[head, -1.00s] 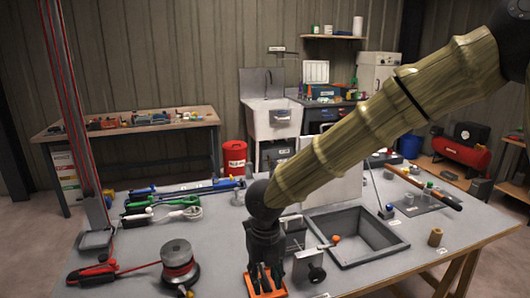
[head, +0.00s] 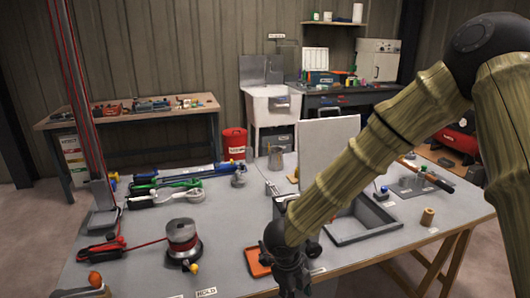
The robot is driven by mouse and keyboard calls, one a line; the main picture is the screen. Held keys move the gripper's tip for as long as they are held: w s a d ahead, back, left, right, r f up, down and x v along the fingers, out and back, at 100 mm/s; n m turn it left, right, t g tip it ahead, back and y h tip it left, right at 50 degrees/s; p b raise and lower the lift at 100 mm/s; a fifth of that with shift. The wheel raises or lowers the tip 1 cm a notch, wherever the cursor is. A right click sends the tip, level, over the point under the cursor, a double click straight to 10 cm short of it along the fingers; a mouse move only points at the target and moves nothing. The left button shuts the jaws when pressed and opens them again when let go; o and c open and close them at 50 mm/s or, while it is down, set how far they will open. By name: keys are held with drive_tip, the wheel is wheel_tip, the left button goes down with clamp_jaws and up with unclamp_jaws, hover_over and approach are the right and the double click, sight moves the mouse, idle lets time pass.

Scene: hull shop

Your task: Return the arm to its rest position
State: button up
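My arm, in tan ribbed sleeves, comes in from the right in the head view and bends at a dark elbow joint. My gripper (head: 290,290) hangs downward over the front of the grey workbench (head: 235,225), just right of a small orange tray (head: 257,262). Its fingertips run into the bottom edge of the picture, so the finger gap is unclear. I see nothing clearly held in it. The forearm hides part of the square sunken basin (head: 345,238) in the bench.
A cable reel (head: 182,240) and red-handled tool (head: 103,248) lie on the left. Blue and green tools (head: 170,183) lie behind them. An upright white panel (head: 325,150) stands behind the basin, with a tan cylinder (head: 428,216) at right. The bench's left middle is mostly clear.

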drive_tip(key=s+d+f+n+t, duration=0.1)
drive_tip(key=s+d+f+n, duration=0.25)
drive_tip(key=f+n, duration=0.2)
drive_tip(key=s+d+f+n, duration=0.3)
drive_tip(key=d+f+n, duration=0.1)
drive_tip(key=f, duration=0.3)
drive_tip(key=s+d+f+n+t, duration=0.1)
drive_tip(key=s+d+f+n, duration=0.25)
drive_tip(key=f+n, duration=0.2)
drive_tip(key=s+d+f+n+g+y, duration=0.1)
drive_tip(key=s+f+n, duration=0.3)
drive_tip(key=s, duration=0.5)
drive_tip(key=s+d+f+n+g+y, duration=0.1)
drive_tip(key=s+d+f+n, duration=0.1)
drive_tip(key=s+f+n, duration=0.2)
drive_tip(key=s+n, duration=0.3)
drive_tip(key=s, duration=0.2)
drive_tip(key=shift+s+f+g, duration=0.25)
drive_tip(key=shift+f+g, duration=0.05)
drive_tip(key=shift+g, duration=0.1)
drive_tip(key=shift+d, duration=0.1)
